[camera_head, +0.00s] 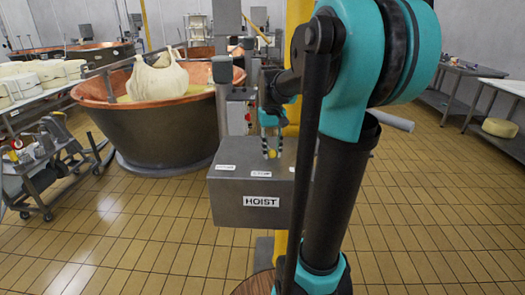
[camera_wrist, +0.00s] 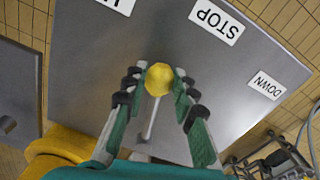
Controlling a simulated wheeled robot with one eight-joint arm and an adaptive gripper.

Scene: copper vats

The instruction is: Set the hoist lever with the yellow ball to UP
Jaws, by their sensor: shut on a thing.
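The hoist lever is a thin pale rod with a yellow ball (camera_head: 271,155) at its end, standing on top of a grey box (camera_head: 232,189) marked HOIST. In the wrist view the yellow ball (camera_wrist: 158,79) is between the two fingertips of my gripper (camera_wrist: 158,84), which is shut on it. The rod (camera_wrist: 151,122) runs back between the fingers. The ball points between that label and STOP. My gripper (camera_head: 271,150) is above the box.
A large copper vat (camera_head: 165,125) with a white cloth bag (camera_head: 157,77) stands behind on the left. A trolley (camera_head: 47,165) is at the far left. A yellow post (camera_head: 298,25) rises behind the box. The tiled floor to the right is clear.

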